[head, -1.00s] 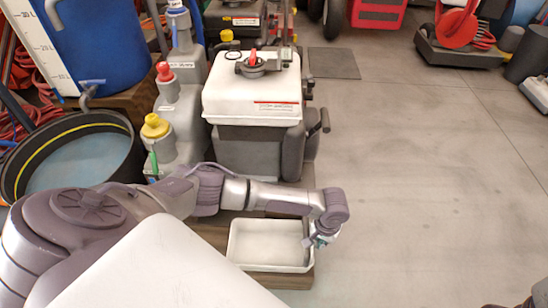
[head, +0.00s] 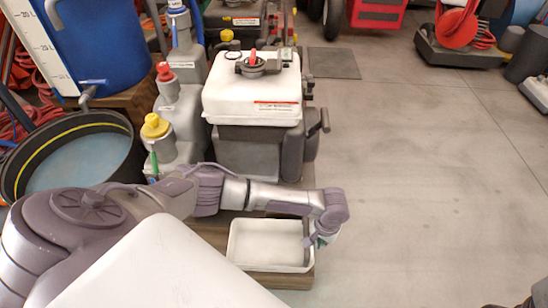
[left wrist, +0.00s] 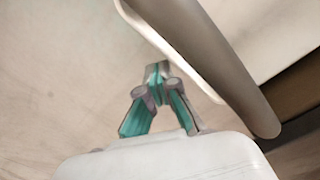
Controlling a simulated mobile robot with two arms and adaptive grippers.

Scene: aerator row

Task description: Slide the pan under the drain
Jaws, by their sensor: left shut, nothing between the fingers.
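The pan (head: 268,240) is a shallow white rectangular tray on a wooden board, in front of the machine with the white tank (head: 252,92). My left forearm passes above the pan's far side. My left gripper (head: 319,241) is shut and empty at the pan's right end, partly hidden by its wrist. In the left wrist view the gripper's teal fingers (left wrist: 157,70) meet at their tips, close beside the pan's wall (left wrist: 205,50). I cannot tell whether they touch it. The drain cannot be made out. My right gripper is not in view.
The wooden board (head: 265,281) ends just right of the pan, with open grey floor (head: 430,190) beyond. A black round tub (head: 75,150) and a grey container with a yellow cap (head: 155,126) stand to the left. A red-reeled machine (head: 460,40) is far right.

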